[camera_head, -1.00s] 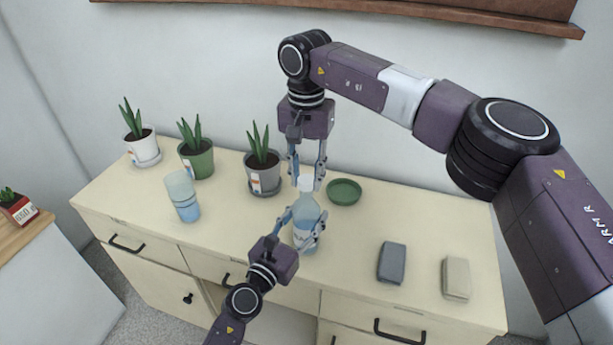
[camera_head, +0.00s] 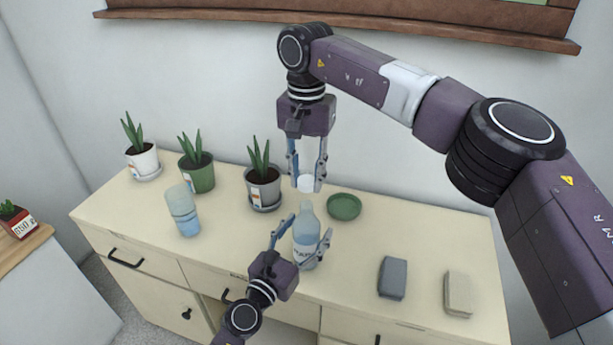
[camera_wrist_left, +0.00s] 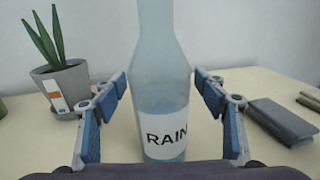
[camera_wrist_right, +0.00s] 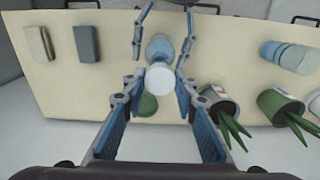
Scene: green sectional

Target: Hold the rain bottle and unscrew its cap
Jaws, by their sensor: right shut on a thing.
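The rain bottle (camera_head: 305,244), translucent blue with a white label reading RAIN, stands upright on the cream cabinet. Its neck is bare. My left gripper (camera_head: 308,228) is open around the bottle. The left wrist view shows the bottle (camera_wrist_left: 162,75) between its fingers, with a gap on each side. My right gripper (camera_head: 306,182) points down above the bottle, shut on the white cap (camera_head: 305,184). The cap is a little above the neck and apart from it. The right wrist view shows the cap (camera_wrist_right: 159,80) between the fingers, with the bottle (camera_wrist_right: 160,46) beyond it.
A green dish (camera_head: 344,207) lies right of the bottle. A grey potted plant (camera_head: 263,188) and a blue cup (camera_head: 183,212) stand to the left. A grey block (camera_head: 393,277) and a beige block (camera_head: 458,293) lie to the right. The cabinet's front edge is near.

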